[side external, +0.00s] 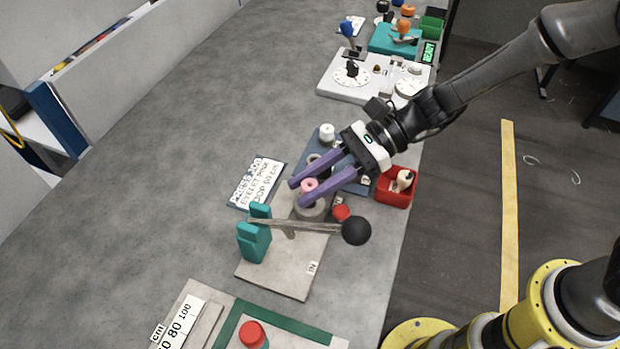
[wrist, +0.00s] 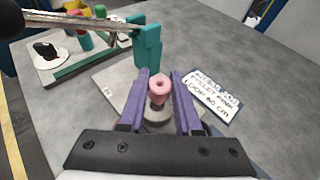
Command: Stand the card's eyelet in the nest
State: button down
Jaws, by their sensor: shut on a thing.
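The white card (side external: 257,183) lies on the table; its handwriting reads in part "eyelet pink". It also shows in the wrist view (wrist: 214,92). A pink eyelet (side external: 309,185) is between the purple fingertips of my gripper (side external: 302,190). In the wrist view the pink eyelet (wrist: 160,88) shows its hole facing up, and my gripper (wrist: 163,84) is shut on it. The grey round nest (side external: 311,209) is just below the eyelet on the press plate. I cannot tell whether the eyelet touches it. The fingers hide part of the nest.
The press has a teal bracket (side external: 254,236) and a lever ending in a black ball (side external: 356,231), lying close in front of the nest. A red bin (side external: 396,190) and a blue tray (side external: 318,145) stand behind. The table's left side is clear.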

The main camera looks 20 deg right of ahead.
jog(key=shift+f, duration=0.45)
jog(key=shift+f, duration=0.65)
jog(key=c, duration=0.6)
grip_release()
jog(key=shift+o, duration=0.4)
jog(key=v, duration=1.3)
jog(key=shift+d+r, duration=0.15)
jog(key=shift+d, duration=0.2)
